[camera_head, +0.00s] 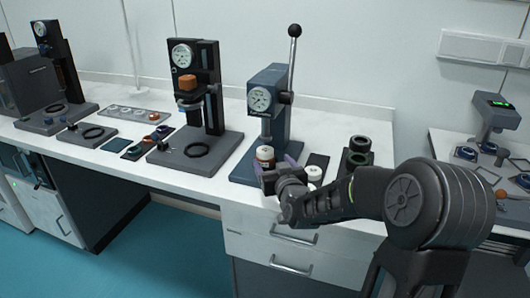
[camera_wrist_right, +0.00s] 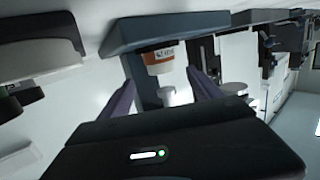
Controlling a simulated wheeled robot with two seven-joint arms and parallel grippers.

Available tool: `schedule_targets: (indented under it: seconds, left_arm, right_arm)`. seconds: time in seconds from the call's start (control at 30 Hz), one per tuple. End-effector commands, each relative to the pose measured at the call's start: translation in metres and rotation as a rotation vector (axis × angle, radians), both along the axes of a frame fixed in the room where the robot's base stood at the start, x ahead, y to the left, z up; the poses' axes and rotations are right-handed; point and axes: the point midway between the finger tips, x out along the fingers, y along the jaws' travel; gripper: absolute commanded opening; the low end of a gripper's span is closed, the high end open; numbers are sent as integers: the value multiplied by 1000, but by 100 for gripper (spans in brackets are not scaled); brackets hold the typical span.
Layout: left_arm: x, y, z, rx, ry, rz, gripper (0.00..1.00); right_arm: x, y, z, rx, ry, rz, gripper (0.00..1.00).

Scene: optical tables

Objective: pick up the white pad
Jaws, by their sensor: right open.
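My right gripper (camera_head: 273,165) is at the front of the blue-grey lever press (camera_head: 268,105), its purple fingers apart. In the right wrist view the open fingers (camera_wrist_right: 163,85) stand on either side of a small white piece (camera_wrist_right: 169,96), which may be the white pad; I cannot confirm it. The piece sits close to a white jar with an orange label (camera_wrist_right: 160,60). The jar also shows in the head view (camera_head: 265,154), at the press. I cannot tell whether the fingers touch anything. My left gripper is not in view.
A round white-topped item (camera_head: 314,173) stands right of the gripper, near a dark flat plate (camera_head: 317,161) and a black holder with dark rings (camera_head: 358,150). A black dial-gauge stand (camera_head: 205,100) is to the left. The bench's front edge runs below my forearm.

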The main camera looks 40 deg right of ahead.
Motion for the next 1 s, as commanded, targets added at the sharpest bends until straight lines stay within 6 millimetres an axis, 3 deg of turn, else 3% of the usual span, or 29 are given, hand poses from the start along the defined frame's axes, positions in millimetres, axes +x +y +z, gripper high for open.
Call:
schedule_targets:
  seconds: [0.43,0.73,1.0]
  left_arm:
    - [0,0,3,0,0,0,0]
    - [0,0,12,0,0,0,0]
    - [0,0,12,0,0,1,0]
  right_arm:
    - [10,-4,-1,0,1,0,74]
    - [48,-17,-3,0,0,-1,74]
    - [56,-20,-5,0,0,0,74]
